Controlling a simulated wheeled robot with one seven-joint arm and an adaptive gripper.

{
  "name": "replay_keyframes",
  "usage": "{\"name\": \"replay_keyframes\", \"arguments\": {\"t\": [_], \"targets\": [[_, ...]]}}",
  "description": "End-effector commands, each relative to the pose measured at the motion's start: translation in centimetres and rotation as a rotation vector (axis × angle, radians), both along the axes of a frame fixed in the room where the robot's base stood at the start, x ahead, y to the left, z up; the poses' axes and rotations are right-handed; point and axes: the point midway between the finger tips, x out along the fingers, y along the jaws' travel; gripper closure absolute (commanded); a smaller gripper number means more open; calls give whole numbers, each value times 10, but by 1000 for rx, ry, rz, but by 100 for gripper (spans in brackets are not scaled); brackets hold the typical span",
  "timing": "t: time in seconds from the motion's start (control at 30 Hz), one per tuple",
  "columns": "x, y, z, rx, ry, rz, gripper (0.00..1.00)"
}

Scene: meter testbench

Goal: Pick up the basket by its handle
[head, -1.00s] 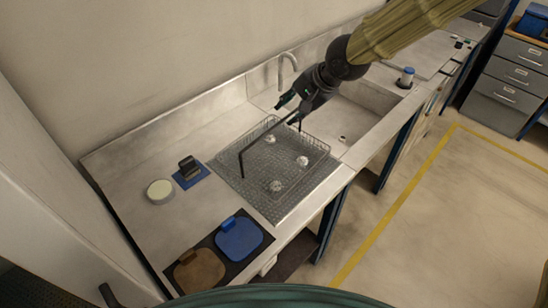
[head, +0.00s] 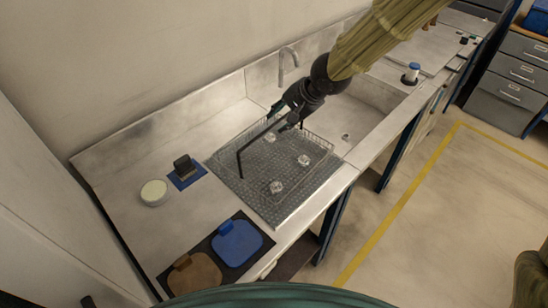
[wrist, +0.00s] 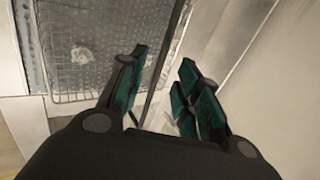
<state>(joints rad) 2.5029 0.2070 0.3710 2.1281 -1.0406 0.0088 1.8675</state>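The wire basket (head: 322,140) stands on the perforated drain area left of the sink, with several small clear items inside. Its black handle (head: 239,163) stands up and spans across it. My gripper (head: 287,117) is over the back part of the basket, at the far stretch of the handle, partly hiding it. In the wrist view my gripper (wrist: 160,92) has its green-padded fingers apart, with the handle (wrist: 167,60) running between them. The handle looks clear of both pads. The basket's mesh (wrist: 85,96) shows beyond the left finger.
A faucet (head: 288,60) rises behind the sink basin (head: 365,110). A white round dish (head: 154,192), a dark block (head: 185,167), and blue (head: 237,243) and brown (head: 194,276) pads lie on the left counter.

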Motion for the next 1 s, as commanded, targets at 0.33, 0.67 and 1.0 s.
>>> {"name": "replay_keyframes", "arguments": {"t": [0.33, 0.67, 1.0], "targets": [[3, 6, -9, -2, -1, 1, 67], [8, 16, -26, -4, 1, 1, 67], [16, 26, -45, -2, 0, 0, 67]]}}
